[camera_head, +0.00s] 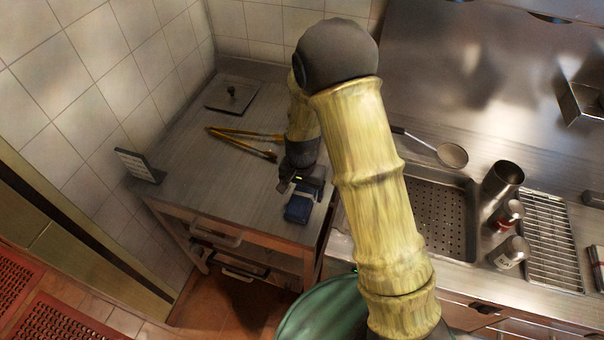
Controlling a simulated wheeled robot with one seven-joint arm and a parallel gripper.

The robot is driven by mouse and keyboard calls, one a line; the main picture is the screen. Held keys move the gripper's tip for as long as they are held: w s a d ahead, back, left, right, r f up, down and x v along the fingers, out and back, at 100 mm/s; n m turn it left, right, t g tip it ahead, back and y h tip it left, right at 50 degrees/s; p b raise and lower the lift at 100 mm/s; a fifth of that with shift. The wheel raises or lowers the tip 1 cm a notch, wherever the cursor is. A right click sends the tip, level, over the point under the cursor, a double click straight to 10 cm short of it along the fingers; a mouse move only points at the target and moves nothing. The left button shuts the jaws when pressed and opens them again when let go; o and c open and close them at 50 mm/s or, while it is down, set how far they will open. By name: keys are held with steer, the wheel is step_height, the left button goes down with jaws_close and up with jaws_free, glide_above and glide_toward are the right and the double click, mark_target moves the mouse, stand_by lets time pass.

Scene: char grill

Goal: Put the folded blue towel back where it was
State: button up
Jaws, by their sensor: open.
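The folded blue towel (299,208) lies on the grey top of the drawer cabinet (190,205), near its front right edge. My gripper (301,186) is directly over the towel's far end, very close to it. The jaws are open. The dark gripper body hides part of the towel, and I cannot tell whether the fingers touch it. My arm comes down from the right across the middle of the view and hides part of the counter.
Two brushes (245,142) lie left of my gripper. A square press with a knob (232,94) is at the back, and a small upright sign (139,166) stands at the left edge. Right are a ladle (452,155), perforated pan (435,217), metal cup (502,180), shakers (509,252) and rack (552,240).

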mark_target(302, 197)
step_height(302, 197, up, 9)
steer(key=b, duration=0.1)
steer(key=shift+f, duration=0.15)
stand_by(0.7)
steer(key=s+d+r+n+t, duration=0.1)
steer(key=s+d+r+n, duration=0.1)
steer(key=s+d, duration=0.4)
steer(key=s+d+r+n+t, duration=0.1)
steer(key=s+d+r+n, duration=0.1)
steer(key=s+d+r, duration=0.2)
steer(key=s+d, duration=0.2)
steer(key=d, duration=0.1)
steer(key=shift+s+d+t, duration=0.15)
steer(key=shift+d+t, duration=0.15)
steer(key=shift+d, duration=0.05)
